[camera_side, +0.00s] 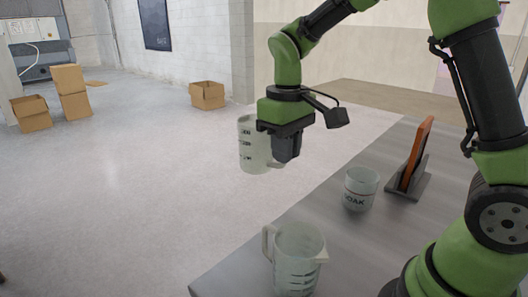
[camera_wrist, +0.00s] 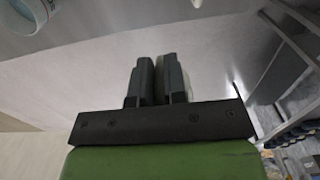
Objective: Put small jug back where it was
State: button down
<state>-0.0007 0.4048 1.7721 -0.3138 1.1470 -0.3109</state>
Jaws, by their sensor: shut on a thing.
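A pale measuring jug with dark marks, taken as the small jug (camera_side: 252,150), is held in the air at the middle of the side view, beyond the table's left edge. It looks roughly upright, perhaps a little tilted. My gripper (camera_side: 285,148) is shut on it at its right side, and the gripper body hides part of it. In the wrist view my gripper (camera_wrist: 155,82) has its fingers close together with a thin strip between them; the jug itself is not clear there. A second clear jug (camera_side: 296,258) with marks stands on the table's near end.
A whitish beaker marked SOAK (camera_side: 360,190) stands on the grey table (camera_side: 330,222). An orange board (camera_side: 418,152) leans in a dark stand behind it. A pale container rim (camera_wrist: 28,14) shows at the wrist view's top left. Cardboard boxes (camera_side: 207,96) lie on the far floor.

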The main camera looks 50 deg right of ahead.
jog(key=shift+f, duration=0.1)
jog(key=shift+s+d+f+m, duration=0.1)
jog(key=shift+f+m, duration=0.1)
jog(key=shift+m, duration=0.4)
jog(key=shift+s+d+f+m, duration=0.45)
jog(key=shift+s+f+m, duration=0.05)
jog(key=shift+f+m, duration=2.3)
jog(key=shift+s+d+f+m, duration=0.5)
jog(key=shift+f+m, duration=2.25)
jog(key=shift+m, duration=0.05)
jog(key=shift+s+d+f+m, duration=0.45)
jog(key=shift+s+f+m, duration=0.05)
jog(key=shift+f+m, duration=2.3)
jog(key=c, duration=1.2)
grip_release()
jog(key=shift+f, duration=0.1)
jog(key=shift+o, duration=0.2)
